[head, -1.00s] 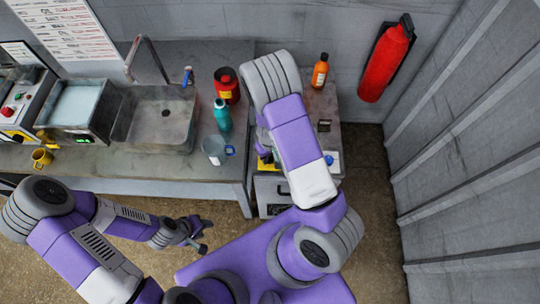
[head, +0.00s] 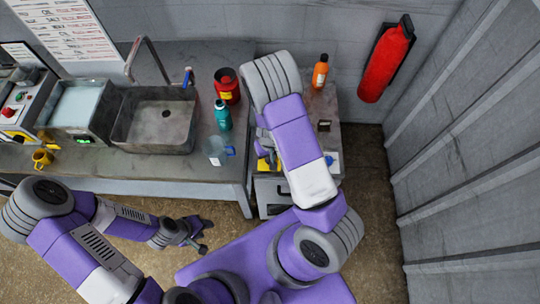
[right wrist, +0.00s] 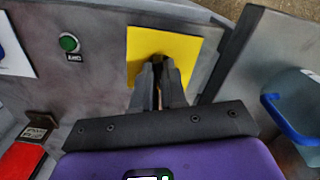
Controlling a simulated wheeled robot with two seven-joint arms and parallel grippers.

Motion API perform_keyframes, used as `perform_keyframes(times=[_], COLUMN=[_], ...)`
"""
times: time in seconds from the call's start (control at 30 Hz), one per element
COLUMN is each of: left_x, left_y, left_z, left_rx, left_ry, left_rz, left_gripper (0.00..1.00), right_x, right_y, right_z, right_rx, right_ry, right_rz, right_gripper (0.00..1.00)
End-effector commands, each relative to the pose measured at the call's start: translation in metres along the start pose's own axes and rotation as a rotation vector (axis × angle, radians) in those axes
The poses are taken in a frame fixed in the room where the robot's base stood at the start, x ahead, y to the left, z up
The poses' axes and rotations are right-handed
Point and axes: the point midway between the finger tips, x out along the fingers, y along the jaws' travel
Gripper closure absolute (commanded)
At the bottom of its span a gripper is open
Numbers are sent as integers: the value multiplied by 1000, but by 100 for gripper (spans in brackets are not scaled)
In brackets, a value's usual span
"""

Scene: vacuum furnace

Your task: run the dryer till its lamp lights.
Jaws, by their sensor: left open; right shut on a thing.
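The grey box unit (head: 272,190), apparently the dryer, stands at the right end of the bench. It has a yellow plate, plainest in the right wrist view (right wrist: 190,42). My right gripper (right wrist: 160,68) is shut on a small part in front of this plate, mostly hidden by the fingers. A round green lamp or button (right wrist: 69,43) sits left of the plate with a small black label below it; I cannot tell whether it is lit. In the head view my right arm hides much of the unit. My left gripper (head: 203,235) is open and empty, low in front of the bench.
A clear jug with a blue handle (head: 217,150) stands near the bench's right end, close to my right gripper. A teal bottle (head: 222,115) and a red container (head: 227,85) are behind it. A sink (head: 153,120) and yellow mug (head: 42,157) are further left.

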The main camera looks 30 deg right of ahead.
Motion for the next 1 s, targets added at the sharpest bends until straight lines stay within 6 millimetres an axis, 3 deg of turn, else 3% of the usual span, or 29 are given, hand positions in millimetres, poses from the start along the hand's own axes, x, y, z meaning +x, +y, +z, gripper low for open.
perform_keyframes(times=[0.6,1.0], left_x=[-12,-16], left_y=[4,6], left_z=[0,1], left_rx=[0,0], left_ry=[0,0], left_rz=[0,0], left_gripper=[57,57], right_x=[-1,0], right_y=[-2,-3], right_z=[0,-1], right_rx=[566,810], right_ry=[-2,-1], right_rz=[0,0], right_gripper=[100,100])
